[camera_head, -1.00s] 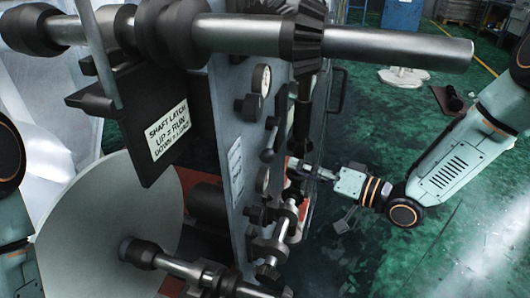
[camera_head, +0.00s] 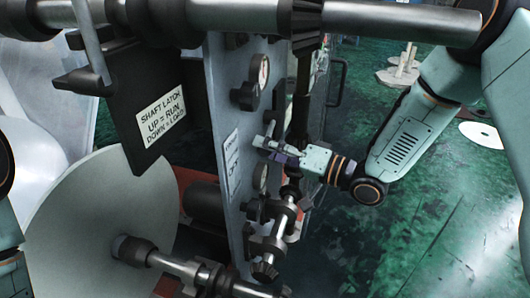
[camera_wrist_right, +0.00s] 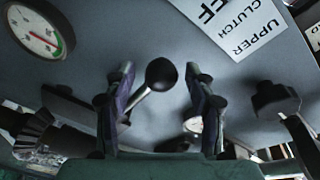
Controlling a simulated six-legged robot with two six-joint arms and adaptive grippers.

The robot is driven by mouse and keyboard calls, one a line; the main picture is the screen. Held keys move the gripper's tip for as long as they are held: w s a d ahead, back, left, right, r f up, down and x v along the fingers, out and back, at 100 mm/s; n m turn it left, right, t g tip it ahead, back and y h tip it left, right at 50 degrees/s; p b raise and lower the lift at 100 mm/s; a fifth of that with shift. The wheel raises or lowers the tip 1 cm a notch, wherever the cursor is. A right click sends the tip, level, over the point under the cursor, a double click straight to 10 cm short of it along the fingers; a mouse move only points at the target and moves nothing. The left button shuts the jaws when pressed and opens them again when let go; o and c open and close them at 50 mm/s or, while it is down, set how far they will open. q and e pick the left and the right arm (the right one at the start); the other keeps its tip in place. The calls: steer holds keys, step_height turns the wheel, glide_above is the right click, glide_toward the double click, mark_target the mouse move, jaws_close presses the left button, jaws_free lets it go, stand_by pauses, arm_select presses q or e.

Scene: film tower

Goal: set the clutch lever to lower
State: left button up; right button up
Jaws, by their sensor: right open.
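A lever with a black ball knob (camera_wrist_right: 161,74) stands out from the grey panel in the right wrist view; I take it as the clutch lever. My right gripper (camera_wrist_right: 160,88) is open, with one finger on each side of the knob and a gap on both sides. My left gripper is out of view.
Above the gripper are a gauge (camera_head: 263,70) and a thick shaft (camera_head: 400,20). A dark vertical shaft (camera_head: 303,95) stands close by the right gripper. A lower shaft (camera_head: 281,220) is below it. A hanging sign (camera_head: 161,116) reads "SHAFT LATCH". Green floor (camera_head: 420,230) is open at right.

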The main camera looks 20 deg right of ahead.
steer(key=shift+w+a, duration=0.5)
steer(key=shift+a, duration=0.05)
jaws_close()
stand_by(0.4)
